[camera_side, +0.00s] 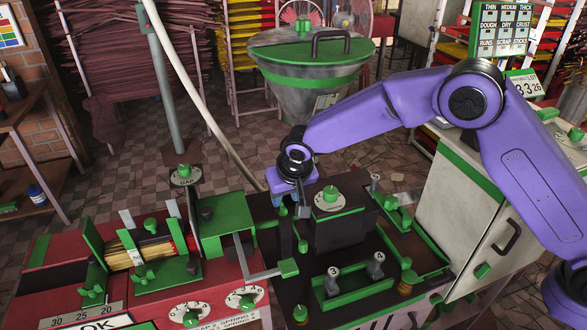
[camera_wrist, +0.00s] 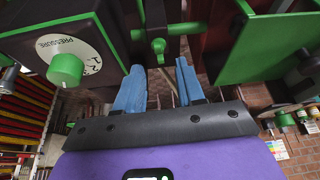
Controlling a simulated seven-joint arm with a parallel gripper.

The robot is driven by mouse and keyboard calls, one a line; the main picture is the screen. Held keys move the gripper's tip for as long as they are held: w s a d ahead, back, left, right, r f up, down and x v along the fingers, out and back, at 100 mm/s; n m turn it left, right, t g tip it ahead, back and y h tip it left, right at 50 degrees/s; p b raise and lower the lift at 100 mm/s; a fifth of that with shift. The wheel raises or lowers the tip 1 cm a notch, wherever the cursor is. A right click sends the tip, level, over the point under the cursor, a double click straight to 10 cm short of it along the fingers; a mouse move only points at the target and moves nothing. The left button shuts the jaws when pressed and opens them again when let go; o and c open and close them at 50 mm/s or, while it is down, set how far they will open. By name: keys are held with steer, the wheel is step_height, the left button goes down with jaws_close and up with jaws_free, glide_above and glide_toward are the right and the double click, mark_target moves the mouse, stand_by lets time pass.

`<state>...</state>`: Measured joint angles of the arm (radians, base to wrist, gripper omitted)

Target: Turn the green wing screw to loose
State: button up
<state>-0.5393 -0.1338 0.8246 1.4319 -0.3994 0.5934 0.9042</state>
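My gripper (camera_side: 292,210) points down beside the dark press block in the side view. In the wrist view its two blue fingers (camera_wrist: 160,67) are apart with nothing between their tips. Just beyond the tips is a small green screw-like part (camera_wrist: 158,46) with a rounded head, by a green crossbar. It looks like the green wing screw, but its wings and its loose or tight setting cannot be made out. A small green knob (camera_side: 303,246) shows below my gripper in the side view; I cannot tell whether it is the same part.
The pressure dial (camera_wrist: 75,60) with its green knob is left of the fingers; it also shows in the side view (camera_side: 330,199). A green plate (camera_wrist: 265,45) is at the right. The red machine (camera_side: 60,262) with a green guard (camera_side: 225,216) stands left of my gripper.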

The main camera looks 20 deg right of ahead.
steer(key=v, duration=1.3)
steer(key=s+d+n+g, duration=0.2)
steer(key=s+d+n, duration=0.4)
steer(key=s+d, duration=0.9)
steer(key=s+d+f+n+g, duration=0.1)
steer(key=s+d+n, duration=0.4)
steer(key=s+d, duration=1)
steer(key=s+g, duration=0.1)
steer(key=s, duration=0.2)
steer(key=shift+s+f+n, duration=0.2)
steer(key=shift+f+n, duration=0.05)
steer(key=shift+n, duration=0.15)
